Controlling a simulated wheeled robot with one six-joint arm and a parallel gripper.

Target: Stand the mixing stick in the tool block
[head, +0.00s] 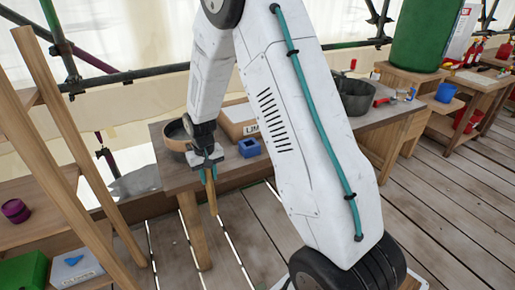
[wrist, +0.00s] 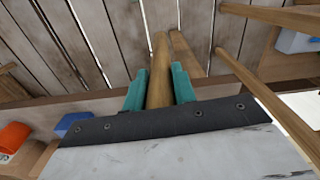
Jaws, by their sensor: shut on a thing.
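The mixing stick (head: 212,197) is a brown wooden rod. My gripper (head: 209,172) is shut on it at the front left edge of the wooden table, and the stick hangs down in front of that edge. In the wrist view the stick (wrist: 161,62) lies between the two teal fingers of my gripper (wrist: 159,85). The tool block (head: 249,148) looks like a small blue block with an opening in its top. It stands on the table to the right of my gripper, apart from the stick. The stick's upper end is hidden by the gripper.
A labelled box (head: 238,121) is behind the block. A dark pot (head: 355,97) stands farther right. A wooden frame (head: 75,150) rises at the left. The plank floor (head: 440,215) is clear at right.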

